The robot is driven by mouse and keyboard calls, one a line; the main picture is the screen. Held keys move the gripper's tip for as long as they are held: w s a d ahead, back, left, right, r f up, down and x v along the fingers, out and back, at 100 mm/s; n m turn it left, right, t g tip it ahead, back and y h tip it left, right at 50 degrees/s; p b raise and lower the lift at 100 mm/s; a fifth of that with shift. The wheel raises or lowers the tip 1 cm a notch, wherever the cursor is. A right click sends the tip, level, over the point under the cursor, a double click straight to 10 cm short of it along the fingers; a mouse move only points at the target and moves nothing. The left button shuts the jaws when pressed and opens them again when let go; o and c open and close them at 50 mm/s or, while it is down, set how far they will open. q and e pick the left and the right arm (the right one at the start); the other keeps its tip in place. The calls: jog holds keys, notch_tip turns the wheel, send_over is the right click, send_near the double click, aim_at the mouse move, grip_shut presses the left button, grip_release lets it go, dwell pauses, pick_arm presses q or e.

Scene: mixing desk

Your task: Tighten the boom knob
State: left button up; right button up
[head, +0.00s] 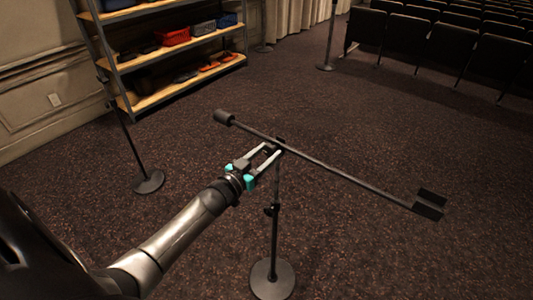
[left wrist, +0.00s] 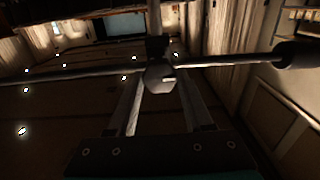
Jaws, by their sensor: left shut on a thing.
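A dark microphone stand (head: 275,205) stands upright with a long boom (head: 340,174) across its top. The boom has a cylindrical counterweight (head: 223,117) at its left end and dark flat pieces (head: 430,205) at its right end. My left gripper (head: 273,150) reaches the boom joint from the left, its two pale fingers around the dark boom knob. In the left wrist view the boom knob (left wrist: 160,79) sits between the fingers of my left gripper (left wrist: 160,92), with the boom (left wrist: 230,59) passing behind. The fingers are shut on the knob. My right gripper is not in view.
The stand's round base (head: 272,280) rests on dark carpet. Another stand's round base (head: 149,182) is at left, near a shelf unit (head: 180,45) with a red basket (head: 173,36). Rows of dark seats (head: 450,45) fill the back right. The carpet around the stand is clear.

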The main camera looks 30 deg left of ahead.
pick_arm(q)
grip_shut()
jog(key=shift+m, duration=0.3)
jog(key=m, duration=0.3)
jog(key=shift+m, duration=0.3)
jog(key=m, duration=0.4)
jog(key=shift+f+m, duration=0.1)
jog(key=shift+m, duration=0.2)
jog(key=m+b, duration=0.1)
jog(key=m, duration=0.3)
jog(key=shift+d+m, duration=0.1)
jog(key=shift+m, duration=0.2)
jog(key=shift+m+b, duration=0.85)
jog(key=shift+m, duration=1.45)
jog(key=o, duration=1.1)
grip_release()
